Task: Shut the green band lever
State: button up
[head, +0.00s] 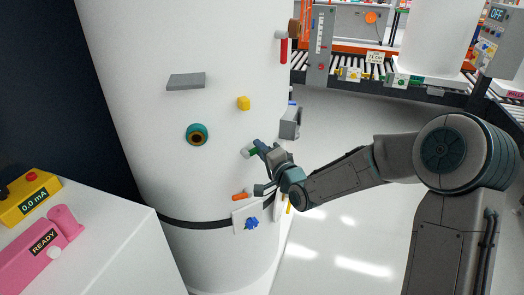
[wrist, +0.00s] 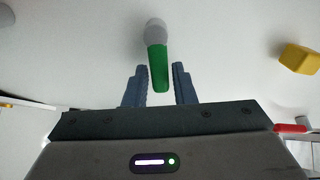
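The green band lever (wrist: 158,66) stands out from the white tank wall on a grey round pivot (wrist: 155,30) in the wrist view. In the head view the lever (head: 252,152) is small and partly hidden by my gripper (head: 263,148). My gripper is open in the wrist view. Its two blue-grey fingers stand on either side of the lever's free end, with a gap visible on both sides. I cannot tell how deep the lever sits between them.
The tank (head: 150,60) carries a yellow block (head: 243,103), a teal-ringed port (head: 197,134), a grey ledge (head: 186,81), a grey box (head: 290,122) and an orange piece (head: 241,197) around the lever. A plate with a blue knob (head: 251,223) is below. Open floor lies right.

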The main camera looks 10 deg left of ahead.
jog(key=shift+o, duration=0.9)
jog(key=v, duration=1.4)
jog(key=shift+a+p, duration=0.1)
jog(key=shift+p, duration=0.2)
